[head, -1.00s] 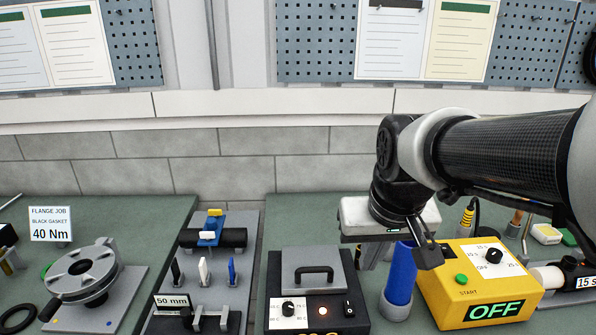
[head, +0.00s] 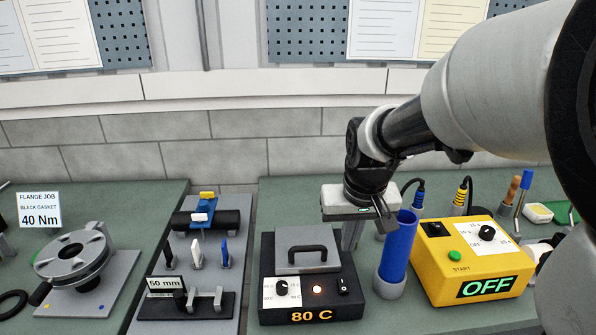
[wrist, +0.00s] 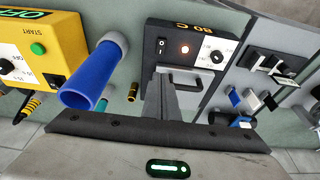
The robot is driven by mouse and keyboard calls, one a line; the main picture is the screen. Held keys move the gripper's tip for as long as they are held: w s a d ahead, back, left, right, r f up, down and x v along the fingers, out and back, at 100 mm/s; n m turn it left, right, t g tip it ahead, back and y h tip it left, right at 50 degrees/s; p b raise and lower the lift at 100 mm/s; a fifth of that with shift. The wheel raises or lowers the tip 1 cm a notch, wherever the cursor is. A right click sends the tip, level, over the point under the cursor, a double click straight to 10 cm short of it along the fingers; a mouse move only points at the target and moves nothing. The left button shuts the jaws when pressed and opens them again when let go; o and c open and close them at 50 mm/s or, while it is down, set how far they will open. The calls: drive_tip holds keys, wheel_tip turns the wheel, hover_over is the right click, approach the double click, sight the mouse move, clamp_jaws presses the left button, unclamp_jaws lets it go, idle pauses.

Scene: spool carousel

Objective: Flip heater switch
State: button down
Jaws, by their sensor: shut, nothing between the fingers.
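The heater (head: 313,308) is a black box marked "80 C", with a grey lid and black handle on top. My gripper (head: 349,246) is shut and empty, behind and above the heater's right rear. In the wrist view the grey fingers (wrist: 160,82) point at the heater near its handle, apart from the switch.
A blue tube (head: 398,248) stands upright just right of the heater. A yellow box (head: 430,265) reading OFF, with its own rocker switch (head: 434,229), is further right. A rack of clips (head: 195,255) and a flange fixture (head: 75,265) stand left.

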hover_over(341, 279)
drive_tip(key=f, duration=1)
drive_tip(key=shift+s+b, duration=0.35)
drive_tip(key=shift+s, duration=0.05)
drive_tip(key=shift+f, duration=0.7)
drive_tip(key=shift+w+f+g+p, duration=0.15)
drive_tip(key=shift+g+p, duration=0.35)
drive_tip(key=shift+f, duration=0.15)
